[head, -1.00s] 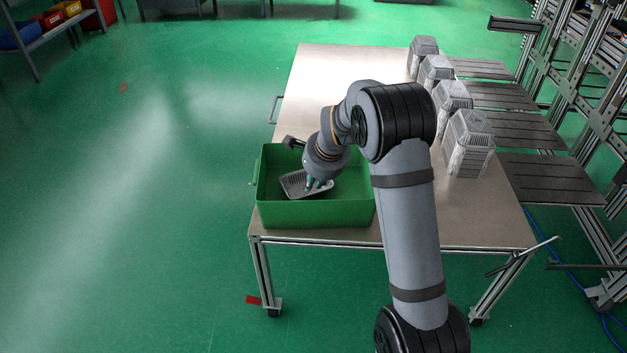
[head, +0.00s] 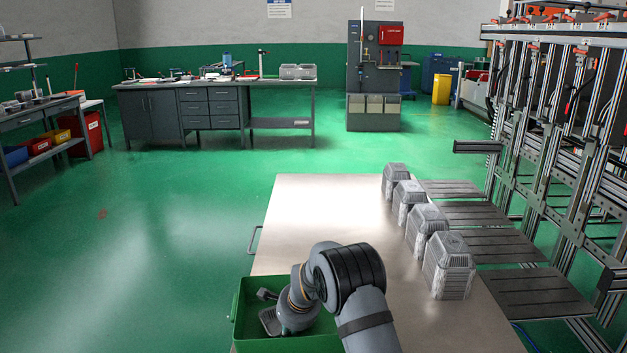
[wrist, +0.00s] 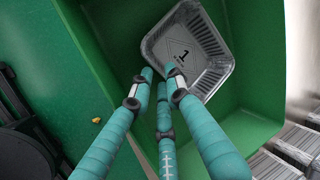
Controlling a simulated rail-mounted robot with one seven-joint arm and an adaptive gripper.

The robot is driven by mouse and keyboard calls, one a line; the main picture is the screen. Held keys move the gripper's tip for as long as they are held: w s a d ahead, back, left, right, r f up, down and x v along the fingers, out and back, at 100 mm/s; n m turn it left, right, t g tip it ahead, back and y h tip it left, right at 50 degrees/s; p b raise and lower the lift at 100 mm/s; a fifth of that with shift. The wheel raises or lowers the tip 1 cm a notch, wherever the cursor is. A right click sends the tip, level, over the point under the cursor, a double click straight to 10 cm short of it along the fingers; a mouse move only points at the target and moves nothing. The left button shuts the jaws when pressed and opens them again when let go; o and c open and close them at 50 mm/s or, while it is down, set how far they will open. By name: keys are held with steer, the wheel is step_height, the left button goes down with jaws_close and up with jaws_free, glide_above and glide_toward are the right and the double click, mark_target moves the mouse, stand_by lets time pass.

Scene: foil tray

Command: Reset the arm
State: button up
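A grey foil tray (wrist: 190,45), with a mark like a 1 on its base, is inside the green bin (wrist: 258,110). My gripper (wrist: 161,75) has three teal fingers reaching into the bin. Their tips are close together at the tray's near rim. I cannot tell whether they pinch the rim or only sit beside it. In the head view my wrist hides the fingers.
The bin stands on a metal table (head: 310,215). Several stacks of foil trays (head: 447,265) line its right side, next to dark plates (head: 530,290) and a metal frame. The table's middle and far part is clear. A workbench (head: 215,100) stands far back.

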steer(key=x, duration=0.4)
steer(key=shift+s+b, duration=0.1)
steer(key=shift+b, duration=0.25)
steer(key=shift+r+p, duration=0.25)
steer(key=shift+p, duration=0.05)
